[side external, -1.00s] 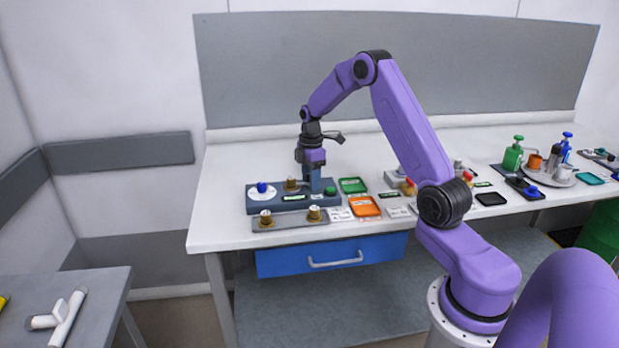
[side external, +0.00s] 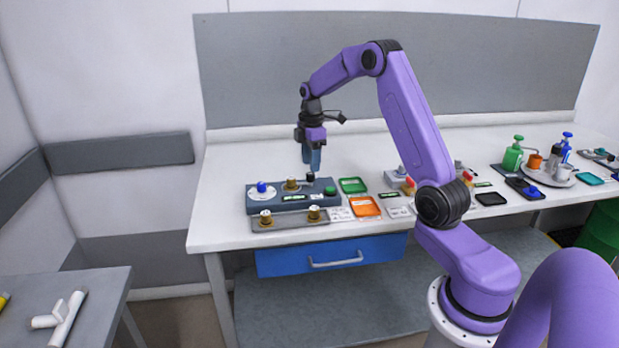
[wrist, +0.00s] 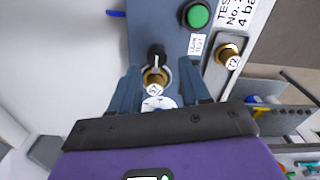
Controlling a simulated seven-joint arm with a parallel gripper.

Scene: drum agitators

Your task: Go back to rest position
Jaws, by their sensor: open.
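My gripper (side external: 312,168) is above the back right of the dark blue agitator unit (side external: 253,207), pointing down. Its jaws are apart and empty. In the wrist view its two blue fingers stand on either side of the view of a labelled brass piece (wrist: 155,78), with nothing held between them. The unit carries a blue knob on a white disc (side external: 254,195), a brass piece (side external: 291,184), a black knob (side external: 310,177) and a green button (side external: 330,190). The green button also shows in the wrist view (wrist: 198,15).
A grey plate (side external: 290,223) with two brass pieces lies in front of the unit. Green (side external: 353,185) and orange (side external: 365,206) trays lie to its right. Bottles and a round tray (side external: 540,178) stand further right. The table behind the unit is clear.

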